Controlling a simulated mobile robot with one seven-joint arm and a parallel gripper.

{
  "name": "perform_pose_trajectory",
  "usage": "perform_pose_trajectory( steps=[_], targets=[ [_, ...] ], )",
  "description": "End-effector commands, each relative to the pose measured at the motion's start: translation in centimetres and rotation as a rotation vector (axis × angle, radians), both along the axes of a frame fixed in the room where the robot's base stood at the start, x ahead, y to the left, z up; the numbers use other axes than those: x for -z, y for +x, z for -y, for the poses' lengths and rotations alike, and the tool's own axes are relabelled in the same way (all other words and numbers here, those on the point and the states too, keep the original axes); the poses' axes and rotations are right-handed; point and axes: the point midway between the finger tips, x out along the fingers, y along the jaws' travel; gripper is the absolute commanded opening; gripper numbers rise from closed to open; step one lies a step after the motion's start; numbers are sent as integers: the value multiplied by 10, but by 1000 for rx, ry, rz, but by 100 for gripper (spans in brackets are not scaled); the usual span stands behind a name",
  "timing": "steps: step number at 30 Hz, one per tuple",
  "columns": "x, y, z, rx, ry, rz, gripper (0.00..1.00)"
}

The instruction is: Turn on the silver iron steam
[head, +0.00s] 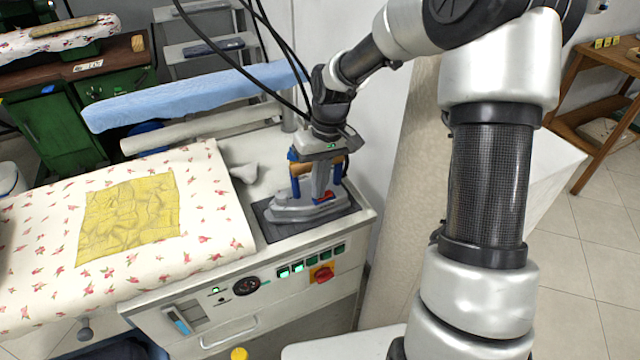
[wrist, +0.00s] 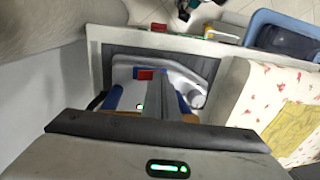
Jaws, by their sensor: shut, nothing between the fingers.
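The silver iron (head: 290,213) sits flat on a dark pad (head: 271,232) at the right end of the ironing station. It has blue uprights and a tan handle (head: 331,164). A red switch (head: 327,197) shows low on its body. The switch also shows in the wrist view (wrist: 146,74), near the top of the iron (wrist: 178,74). My gripper (head: 320,195) points down over the iron with its fingers shut and empty. The fingertips are close beside the red switch; I cannot tell whether they touch it. The fingers hide part of the iron's middle.
The flowered ironing board (head: 40,255) with a yellow cloth (head: 135,215) lies to the left. A control panel with lit green switches and a red knob (head: 321,274) is on the station's front. A blue padded arm (head: 190,95) and black cables are behind.

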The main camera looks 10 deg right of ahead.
Motion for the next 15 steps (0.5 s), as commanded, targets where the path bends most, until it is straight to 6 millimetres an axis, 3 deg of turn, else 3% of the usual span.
perform_pose_trajectory(
  steps=[15],
  targets=[
    [-3, 2, 12, 2, 0, -3, 0]
  ],
)
